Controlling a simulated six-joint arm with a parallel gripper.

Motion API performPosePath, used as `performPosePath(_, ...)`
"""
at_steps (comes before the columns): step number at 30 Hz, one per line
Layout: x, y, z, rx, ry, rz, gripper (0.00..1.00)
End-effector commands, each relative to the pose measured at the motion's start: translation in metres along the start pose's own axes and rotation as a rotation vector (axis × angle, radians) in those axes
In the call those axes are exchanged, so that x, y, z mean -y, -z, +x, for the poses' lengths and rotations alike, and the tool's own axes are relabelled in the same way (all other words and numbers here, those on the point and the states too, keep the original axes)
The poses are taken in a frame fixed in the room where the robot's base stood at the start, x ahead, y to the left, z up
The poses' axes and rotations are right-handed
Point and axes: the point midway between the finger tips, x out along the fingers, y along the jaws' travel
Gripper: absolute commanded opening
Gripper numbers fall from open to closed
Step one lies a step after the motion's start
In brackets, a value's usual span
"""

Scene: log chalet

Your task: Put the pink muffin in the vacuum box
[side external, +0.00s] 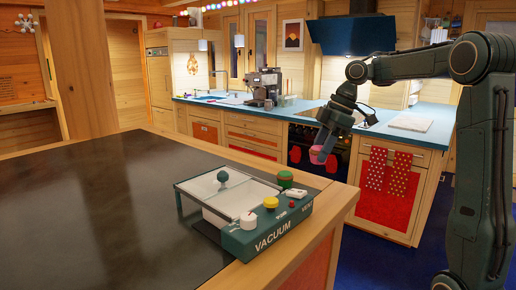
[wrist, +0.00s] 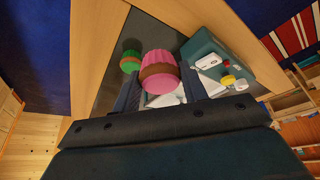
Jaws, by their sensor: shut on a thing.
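The pink muffin (wrist: 160,75), with a brown band, is held between the fingers of my gripper (wrist: 162,88) in the wrist view. In the side external view my gripper (side external: 322,148) holds the pink muffin (side external: 317,154) in the air, above and to the right of the vacuum box. The teal vacuum box (side external: 268,240) sits near the right corner of the dark counter. A clear panel with a round teal knob (side external: 222,176) is over its white top; I cannot tell whether it is fully shut. The box (wrist: 228,52) is partly hidden by my gripper in the wrist view.
A green muffin (side external: 285,179) stands on the counter just behind the box; it also shows in the wrist view (wrist: 130,62). White, yellow and red controls stick up from the box's front. The dark counter (side external: 100,205) is clear to the left.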

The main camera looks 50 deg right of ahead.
Motion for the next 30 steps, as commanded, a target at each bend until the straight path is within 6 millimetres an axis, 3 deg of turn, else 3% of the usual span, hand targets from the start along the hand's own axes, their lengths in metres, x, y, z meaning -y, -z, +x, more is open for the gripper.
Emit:
performPosePath(14,0.001,0.008,0.004,0.000,0.000,0.001,0.20)
performPosePath(20,0.004,0.031,0.015,0.001,0.002,0.003,0.20)
performPosePath(30,0.022,0.094,0.044,0.004,-0.001,0.017,0.20)
